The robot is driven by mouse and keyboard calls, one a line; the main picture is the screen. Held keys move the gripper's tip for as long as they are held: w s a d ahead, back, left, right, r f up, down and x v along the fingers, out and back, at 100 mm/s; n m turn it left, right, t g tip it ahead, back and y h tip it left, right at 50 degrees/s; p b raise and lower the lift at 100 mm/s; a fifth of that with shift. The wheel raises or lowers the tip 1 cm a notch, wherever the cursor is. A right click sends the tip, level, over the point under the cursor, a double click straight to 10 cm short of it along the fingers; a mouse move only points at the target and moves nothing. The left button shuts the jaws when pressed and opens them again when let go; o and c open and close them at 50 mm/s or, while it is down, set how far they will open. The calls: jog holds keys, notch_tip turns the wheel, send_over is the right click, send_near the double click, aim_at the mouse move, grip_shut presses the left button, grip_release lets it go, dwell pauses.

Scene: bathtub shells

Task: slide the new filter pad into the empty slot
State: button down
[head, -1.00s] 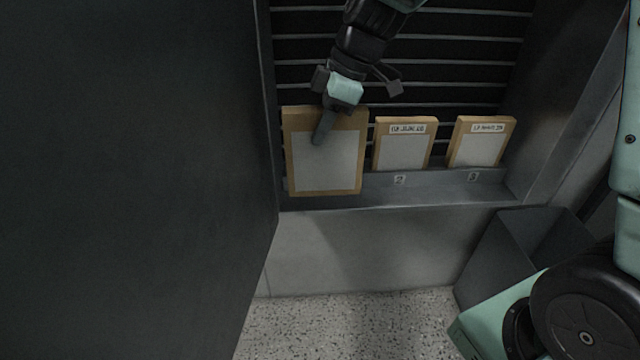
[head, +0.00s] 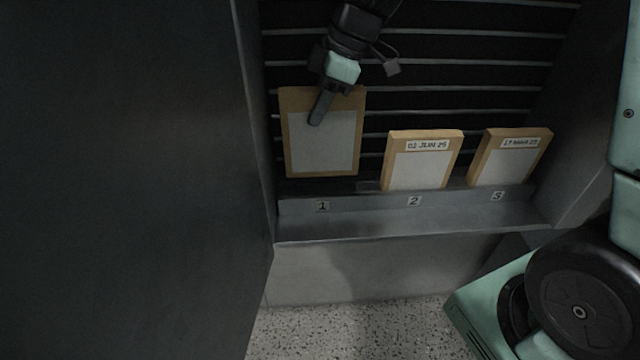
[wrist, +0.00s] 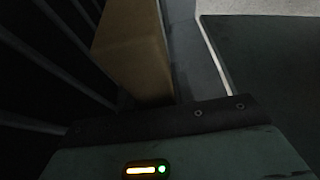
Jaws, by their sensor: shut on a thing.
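The filter pad (head: 322,140), a grey-white panel in a tan frame, is held upright in the head view, in front of the black slats. My gripper (head: 317,112) is shut on its upper part, with one finger across its front face. The pad's lower edge is a little above the ledge, over the place marked 1. The slot (head: 322,187) at 1 holds no pad and is partly in shadow. In the wrist view a tan surface (wrist: 135,50), apparently a pad's edge, shows beyond the gripper body; the fingertips are hidden there.
Pads stand at place 2 (head: 424,162), labelled 02 JUN 25, and place 3 (head: 511,158), also date-labelled. A dark panel (head: 130,180) fills the left side close to the held pad.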

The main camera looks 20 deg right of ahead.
aim_at(344, 98)
notch_tip(344, 98, down, 10)
jog(key=shift+r, duration=0.15)
dwell(0.3)
jog(key=c, duration=1.2)
grip_release()
jog(key=shift+o, duration=0.2)
jog(key=v, duration=1.2)
jog(key=shift+a, duration=0.1)
jog(key=s+a+f+m+h, duration=0.1)
jog(key=s+a+m, duration=0.1)
jog(key=s, duration=0.6)
jog(key=s+a+f+m+g+h, duration=0.1)
jog(key=s+a+f+m, duration=0.1)
jog(key=s+a, duration=0.3)
jog(key=s+a+f+m+h, duration=0.1)
jog(key=s+a+f+m, duration=0.1)
jog(key=s, duration=1)
jog(key=shift+a+m+h, duration=0.4)
jog(key=shift+a, duration=0.35)
